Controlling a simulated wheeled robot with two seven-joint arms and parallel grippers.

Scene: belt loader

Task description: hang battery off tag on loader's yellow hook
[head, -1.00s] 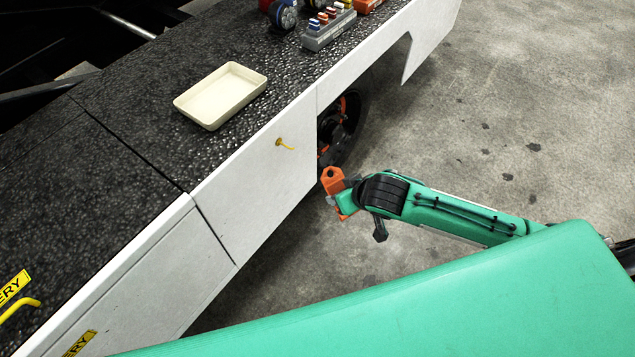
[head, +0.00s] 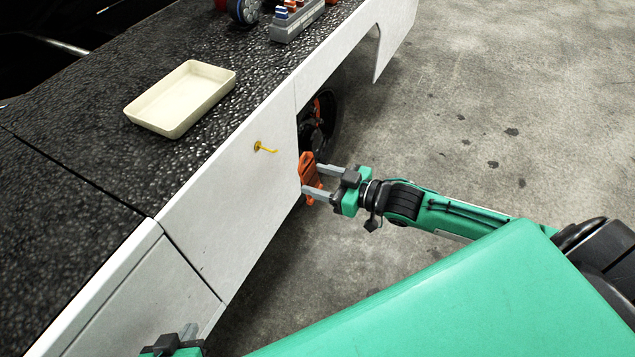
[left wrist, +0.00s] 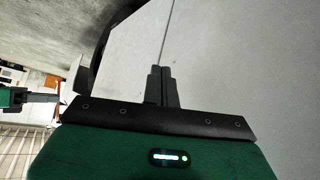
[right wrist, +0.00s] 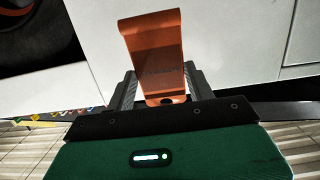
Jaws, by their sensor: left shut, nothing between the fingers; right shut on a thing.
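The orange tag (head: 309,176) is held between the fingers of my right gripper (head: 318,182), close to the loader's white side panel. In the right wrist view the tag (right wrist: 152,52) stands up between both fingers, with a dark hole at its lower end. The yellow hook (head: 265,148) sticks out from the white panel, up and left of the tag, and is apart from it. My left gripper (head: 188,332) shows at the bottom edge in the head view. In the left wrist view its fingers (left wrist: 161,86) are together and empty, facing the pale panel.
A cream tray (head: 180,98) rests on the loader's black textured top (head: 90,130). A grey rack with coloured pieces (head: 297,20) stands further back. A dark wheel (head: 318,120) sits in the opening behind the tag. Grey floor (head: 470,100) on the right is open.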

